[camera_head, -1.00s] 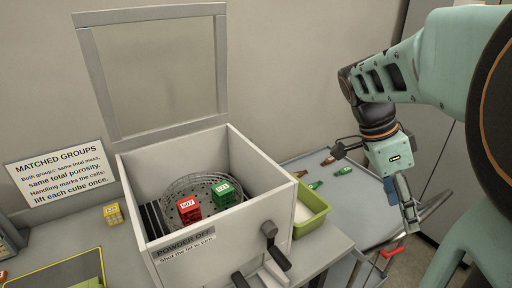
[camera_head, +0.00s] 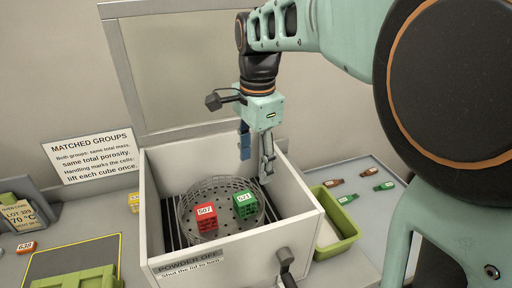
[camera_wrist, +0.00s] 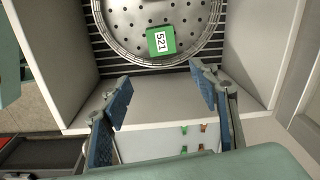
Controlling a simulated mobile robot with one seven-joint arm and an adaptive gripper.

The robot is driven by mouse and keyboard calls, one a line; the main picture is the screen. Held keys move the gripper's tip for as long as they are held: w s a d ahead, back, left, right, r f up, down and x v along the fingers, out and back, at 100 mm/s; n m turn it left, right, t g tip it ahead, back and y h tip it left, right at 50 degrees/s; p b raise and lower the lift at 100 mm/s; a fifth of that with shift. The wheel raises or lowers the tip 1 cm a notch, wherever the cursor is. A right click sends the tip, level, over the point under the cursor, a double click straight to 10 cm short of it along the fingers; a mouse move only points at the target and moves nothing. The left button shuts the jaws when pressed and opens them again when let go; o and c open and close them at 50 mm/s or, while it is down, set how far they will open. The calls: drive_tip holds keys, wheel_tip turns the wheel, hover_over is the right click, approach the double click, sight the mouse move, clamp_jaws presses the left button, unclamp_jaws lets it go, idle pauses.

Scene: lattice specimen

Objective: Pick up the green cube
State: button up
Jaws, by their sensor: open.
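The green cube (camera_head: 245,203), with a white label reading 521, sits in a round perforated metal basket (camera_head: 183,215) inside an open-topped white box. In the wrist view the green cube (camera_wrist: 161,41) lies on the basket floor near its rim, ahead of and between the fingers. My gripper (camera_head: 256,168) is open and empty, hanging above the right back part of the box, apart from the cube. In the wrist view its blue-padded fingers (camera_wrist: 164,97) are spread wide. A red cube (camera_head: 206,218) labelled 507 sits left of the green one in the basket.
The white box (camera_head: 308,226) has upright walls around the basket, with its framed lid (camera_head: 122,70) raised behind. A green tray (camera_head: 346,228) stands to the right, with several small coloured items beyond it. A dark handle (camera_head: 284,256) projects at the front.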

sight(244, 197)
drive_tip(key=shift+a+f+m+g, duration=0.3)
drive_tip(key=shift+a+f+m, duration=0.2)
drive_tip(key=shift+a+f, duration=0.7)
wheel_tip(244, 197, down, 4)
drive_tip(key=shift+d+r+b, duration=0.1)
drive_tip(key=shift+r+b, duration=0.05)
drive_tip(key=shift+b, duration=0.15)
drive_tip(key=shift+a+f, duration=0.2)
drive_tip(key=shift+f, duration=3)
drive_tip(key=c, duration=1.2)
